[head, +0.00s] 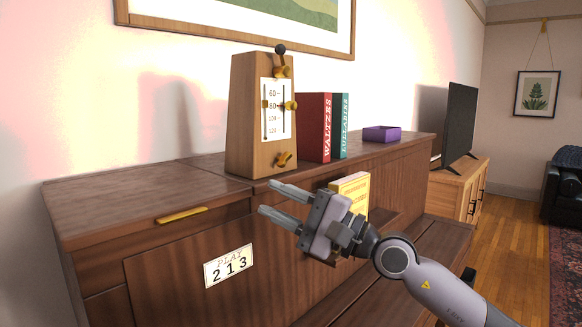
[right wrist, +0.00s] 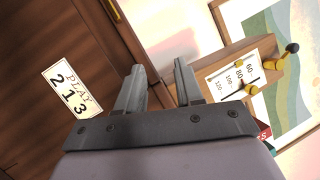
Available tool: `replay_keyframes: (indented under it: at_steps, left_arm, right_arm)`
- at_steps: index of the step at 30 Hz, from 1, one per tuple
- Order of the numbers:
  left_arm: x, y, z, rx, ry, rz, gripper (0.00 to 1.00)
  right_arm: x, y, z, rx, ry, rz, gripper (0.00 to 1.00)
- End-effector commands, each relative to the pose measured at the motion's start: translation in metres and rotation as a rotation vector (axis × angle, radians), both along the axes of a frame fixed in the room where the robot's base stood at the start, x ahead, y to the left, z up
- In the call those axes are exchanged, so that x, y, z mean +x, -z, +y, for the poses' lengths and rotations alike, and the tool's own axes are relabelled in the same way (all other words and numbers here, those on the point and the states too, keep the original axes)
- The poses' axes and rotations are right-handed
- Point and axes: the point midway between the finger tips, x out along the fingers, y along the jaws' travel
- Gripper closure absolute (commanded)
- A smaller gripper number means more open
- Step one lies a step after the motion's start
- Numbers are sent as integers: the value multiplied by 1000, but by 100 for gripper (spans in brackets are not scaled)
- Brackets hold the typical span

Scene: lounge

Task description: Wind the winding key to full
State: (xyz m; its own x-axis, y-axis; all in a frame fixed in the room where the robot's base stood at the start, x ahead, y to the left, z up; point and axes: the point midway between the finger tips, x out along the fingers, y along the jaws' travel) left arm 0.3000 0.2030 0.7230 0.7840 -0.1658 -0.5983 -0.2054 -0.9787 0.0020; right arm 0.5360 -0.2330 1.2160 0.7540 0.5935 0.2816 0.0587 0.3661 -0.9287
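A wooden metronome (head: 250,125) with a white scale plate stands on the dark wooden cabinet top. A brass piece low on its front (head: 284,159) looks like the winding key. Two other brass pieces and a dark-tipped rod sit higher up. My right gripper (head: 267,198) is open and empty, in front of and below the metronome, apart from the key, fingers pointing left. The right wrist view shows its open fingers (right wrist: 158,68) and the metronome (right wrist: 228,62) tilted behind them; I cannot make out the low brass piece there. My left gripper is not in view.
The cabinet (head: 150,185) has a brass pull (head: 182,215) and a "PLAY 213" card (head: 229,266). Red (head: 313,127) and green (head: 341,126) books and a purple box (head: 381,134) stand right of the metronome. A yellow booklet (head: 352,186) is behind my gripper. The top's left part is clear.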

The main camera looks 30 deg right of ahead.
Motion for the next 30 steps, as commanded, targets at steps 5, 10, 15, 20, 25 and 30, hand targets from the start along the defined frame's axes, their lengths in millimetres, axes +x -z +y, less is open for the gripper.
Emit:
replay_keyframes:
  at_steps: [5, 10, 15, 20, 25, 30]
  left_arm:
    - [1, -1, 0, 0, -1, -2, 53]
    - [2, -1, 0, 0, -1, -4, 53]
    - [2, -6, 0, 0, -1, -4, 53]
    - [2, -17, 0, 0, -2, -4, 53]
    - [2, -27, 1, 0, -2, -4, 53]
    - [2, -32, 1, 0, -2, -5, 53]
  right_arm:
    - [27, -23, -52, -624, 270, -178, 64]
    - [36, -37, -91, -916, 415, -220, 64]
    - [44, -41, -97, -971, 444, -224, 64]
    - [62, -43, -89, -966, 439, -225, 64]
    - [84, -42, -81, -965, 439, -224, 64]
    - [99, -41, -77, -964, 441, -226, 64]
